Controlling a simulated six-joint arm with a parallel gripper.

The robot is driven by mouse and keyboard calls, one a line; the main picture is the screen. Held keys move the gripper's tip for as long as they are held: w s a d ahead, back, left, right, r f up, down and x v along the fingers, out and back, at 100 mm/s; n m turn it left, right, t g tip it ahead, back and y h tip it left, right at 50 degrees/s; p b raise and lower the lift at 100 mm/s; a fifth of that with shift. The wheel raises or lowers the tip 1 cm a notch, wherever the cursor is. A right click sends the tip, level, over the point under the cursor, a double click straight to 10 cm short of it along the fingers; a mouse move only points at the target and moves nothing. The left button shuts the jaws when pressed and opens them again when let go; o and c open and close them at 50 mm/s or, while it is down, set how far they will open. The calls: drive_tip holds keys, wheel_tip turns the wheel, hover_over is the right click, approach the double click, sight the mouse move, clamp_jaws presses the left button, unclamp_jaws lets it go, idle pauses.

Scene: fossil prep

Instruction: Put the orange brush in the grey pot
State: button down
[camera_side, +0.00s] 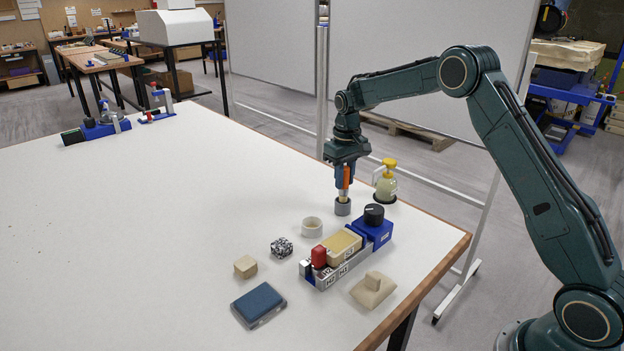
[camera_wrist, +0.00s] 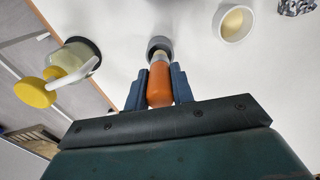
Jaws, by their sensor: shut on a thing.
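The orange brush (camera_side: 346,180) is held upright in my gripper (camera_side: 344,178), whose fingers are shut on its orange handle. In the wrist view the orange brush (camera_wrist: 160,84) sits between the two dark blue fingers of my gripper (camera_wrist: 160,88). The grey pot (camera_side: 343,208) stands on the table directly below the brush. Its rim also shows in the wrist view (camera_wrist: 160,43). The brush's pale lower end is at the pot's mouth. I cannot tell how deep its tip reaches, as the tip is hidden.
A yellow-topped spray bottle (camera_side: 386,184) stands close right of the pot. A white cup (camera_side: 312,227) is in front, left. The table's left is largely clear.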

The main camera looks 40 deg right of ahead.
sight(344, 186)
drive_tip(key=shift+f, duration=1.55)
drive_tip(key=shift+f, duration=0.15)
drive_tip(key=c, duration=1.2)
unclamp_jaws()
wheel_tip(344, 186, up, 12)
drive_tip(key=shift+r, duration=0.2)
